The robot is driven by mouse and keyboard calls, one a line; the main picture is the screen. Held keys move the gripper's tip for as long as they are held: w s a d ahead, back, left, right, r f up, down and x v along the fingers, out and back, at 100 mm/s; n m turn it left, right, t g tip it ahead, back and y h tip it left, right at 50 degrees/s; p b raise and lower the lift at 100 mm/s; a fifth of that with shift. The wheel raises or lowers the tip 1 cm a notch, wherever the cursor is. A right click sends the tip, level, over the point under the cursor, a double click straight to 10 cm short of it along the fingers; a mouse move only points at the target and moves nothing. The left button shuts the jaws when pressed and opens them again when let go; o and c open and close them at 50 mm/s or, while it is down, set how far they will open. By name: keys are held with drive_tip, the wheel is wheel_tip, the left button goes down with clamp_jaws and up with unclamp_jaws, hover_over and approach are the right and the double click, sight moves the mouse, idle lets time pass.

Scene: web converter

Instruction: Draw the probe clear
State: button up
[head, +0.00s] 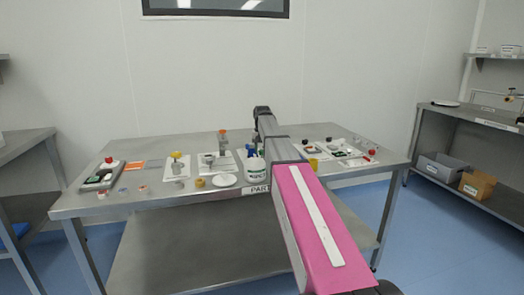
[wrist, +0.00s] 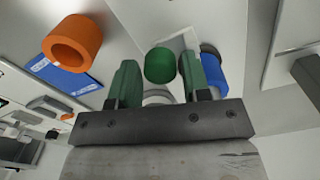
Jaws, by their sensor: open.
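In the wrist view my gripper (wrist: 159,62) is open, with one green finger on each side of a dark green round-ended piece (wrist: 160,66). Narrow gaps show between the piece and the fingers. It may be the end of the probe, but I cannot tell for sure. A pale ring or round base (wrist: 157,97) shows below it, partly hidden by the gripper. A blue cylinder (wrist: 211,67) stands just beyond the right finger, and an orange hollow cylinder (wrist: 72,42) is at upper left. In the head view my arm hides the gripper and this piece.
The grey metal table (head: 140,203) holds several small fixtures. A white tub (head: 256,172) stands near its front edge, beside my arm. A red-topped device (head: 102,175) lies at far left. A white-walled tray (head: 345,150) is right of my arm. A wall stands behind the table.

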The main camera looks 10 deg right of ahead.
clamp_jaws()
drive_tip(key=shift+s, duration=1.25)
unclamp_jaws()
drive_tip(key=shift+d, duration=0.1)
wheel_tip(320, 180, up, 11)
drive_tip(key=shift+f, duration=0.1)
